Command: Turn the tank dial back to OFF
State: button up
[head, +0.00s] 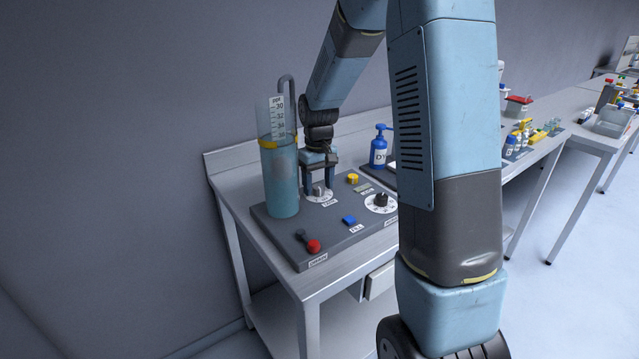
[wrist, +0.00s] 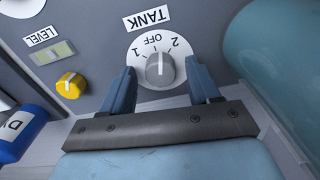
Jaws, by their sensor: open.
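The tank dial (wrist: 160,71) is a grey round knob on a white disc marked 1, OFF and 2, below the TANK label (wrist: 147,18) in the wrist view. Its white pointer line points roughly up, between OFF and 2; the exact setting is hard to tell. In the head view the dial (head: 318,193) sits on the grey panel beside the clear tank. My gripper (wrist: 160,66) is open, its two blue fingers on either side of the knob with a gap on each side. In the head view my gripper (head: 319,187) points down over the dial.
The liquid-filled cylinder (head: 282,185) stands close left of my gripper. A yellow knob (head: 352,178), a black dial (head: 381,200), a blue button (head: 349,220) and a red-ended lever (head: 312,246) are on the panel (head: 285,227). A blue bottle (head: 379,150) stands behind.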

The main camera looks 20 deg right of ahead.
aim_at(319, 186)
jog(key=c, duration=1)
jog(key=shift+n, duration=1.6)
jog(key=shift+c, duration=0.2)
jog(key=o, duration=1)
jog(key=shift+o, duration=0.2)
notch_tip(319, 186, up, 14)
jog(key=shift+f, duration=0.2)
jog(key=shift+r, duration=0.1)
